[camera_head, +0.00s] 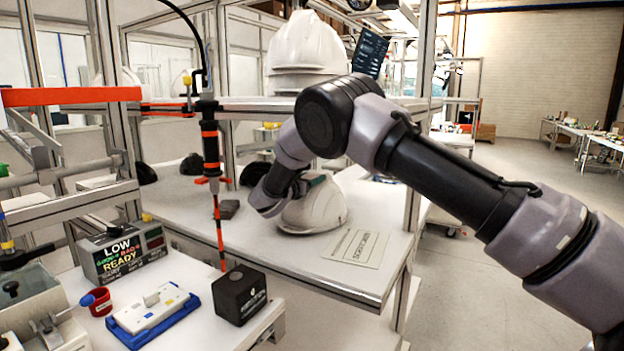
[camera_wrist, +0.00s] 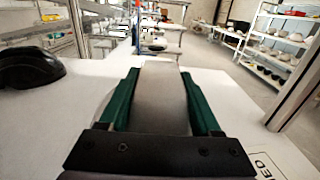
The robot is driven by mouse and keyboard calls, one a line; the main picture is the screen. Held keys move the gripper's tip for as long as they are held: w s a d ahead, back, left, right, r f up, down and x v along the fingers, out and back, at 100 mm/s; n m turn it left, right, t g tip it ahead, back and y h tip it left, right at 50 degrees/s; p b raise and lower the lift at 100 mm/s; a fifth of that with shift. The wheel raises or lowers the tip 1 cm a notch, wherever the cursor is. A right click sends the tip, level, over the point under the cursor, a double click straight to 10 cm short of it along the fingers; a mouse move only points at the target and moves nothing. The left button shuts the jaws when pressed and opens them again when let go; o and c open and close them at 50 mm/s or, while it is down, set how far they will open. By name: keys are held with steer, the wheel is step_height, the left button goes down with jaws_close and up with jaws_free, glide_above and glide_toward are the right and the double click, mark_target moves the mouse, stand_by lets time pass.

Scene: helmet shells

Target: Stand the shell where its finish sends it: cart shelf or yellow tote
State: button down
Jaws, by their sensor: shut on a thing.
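A white helmet shell (camera_head: 318,208) is on the white table (camera_head: 290,262), beside a printed sheet. My gripper (camera_head: 302,186) reaches down to its upper left side and is shut on it. In the wrist view, the green fingers of my gripper (camera_wrist: 162,95) stand on either side of a pale grey-white part of the shell (camera_wrist: 160,85). The arm and gripper hide part of the shell, and I cannot make out its finish. I cannot identify a yellow tote or the cart shelf with certainty.
The printed sheet (camera_head: 357,247) lies right of the shell. Black shells (camera_head: 193,164) sit at the table's back left; one shows in the wrist view (camera_wrist: 28,68). White shells (camera_head: 307,45) are stacked on a shelf above. An orange-black tool (camera_head: 211,150) hangs left of my gripper.

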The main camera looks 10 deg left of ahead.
mark_target(312, 197)
steer(key=shift+c, duration=0.4)
jaws_free()
steer(key=shift+f, duration=0.1)
steer(key=shift+s, duration=0.15)
steer(key=v, duration=0.7)
steer(key=shift+s, duration=0.1)
steer(key=shift+a, duration=0.15)
